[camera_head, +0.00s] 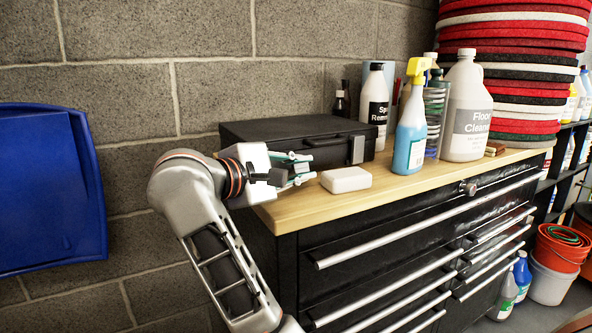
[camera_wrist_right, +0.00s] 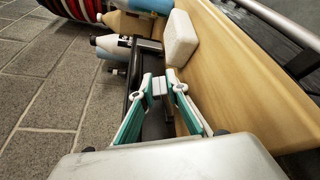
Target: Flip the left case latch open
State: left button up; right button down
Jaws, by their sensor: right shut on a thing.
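The black case (camera_head: 265,128) lies closed on the wooden top of the cabinet, its handle and latches facing the front edge. Its silver right latch (camera_head: 357,150) is in plain view in the head view. My right gripper (camera_head: 304,168) is at the left part of the case front, its teal fingers covering the left latch there. In the right wrist view, the right gripper (camera_wrist_right: 161,86) is shut on a small pale piece, the left latch (camera_wrist_right: 159,88), against the dark case. How far the latch is turned cannot be told. My left gripper is not in view.
A white block (camera_head: 346,180) lies on the wooden top (camera_head: 400,190) just right of the gripper. A blue spray bottle (camera_head: 409,140), a floor cleaner jug (camera_head: 465,110) and a stack of red, black and white pads (camera_head: 515,60) stand farther right. A block wall is behind.

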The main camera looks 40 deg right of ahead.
jog(key=c, duration=2.2)
grip_release()
jog(key=shift+o, duration=1.2)
jog(key=shift+a, duration=0.5)
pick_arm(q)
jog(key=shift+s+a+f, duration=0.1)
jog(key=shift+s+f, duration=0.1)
pick_arm(e)
jog(key=v, duration=1.1)
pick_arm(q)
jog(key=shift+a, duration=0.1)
pick_arm(e)
jog(key=shift+a, duration=0.15)
